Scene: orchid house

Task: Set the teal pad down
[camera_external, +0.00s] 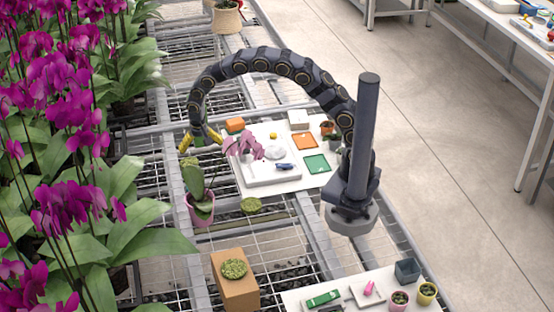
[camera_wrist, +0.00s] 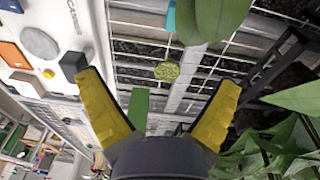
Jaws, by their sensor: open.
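My gripper (camera_external: 200,141) has yellow fingers spread apart, above the left edge of the white work board and behind the potted orchid. In the wrist view the fingers of my gripper (camera_wrist: 160,80) are wide open, with nothing clasped between the tips. A small teal piece (camera_wrist: 171,16) shows at the top of the wrist view, partly covered by a leaf; I cannot tell whether it is the teal pad. A green strip (camera_wrist: 138,108) shows between the fingers, its lower end hidden by my gripper.
The white board (camera_external: 238,186) bears an orange pad (camera_external: 304,142), a green pad (camera_external: 316,163) and small items. An orchid in a pink pot (camera_external: 200,212) stands close to my gripper. A cardboard box (camera_external: 236,285) stands at the front. Dense orchids fill the left.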

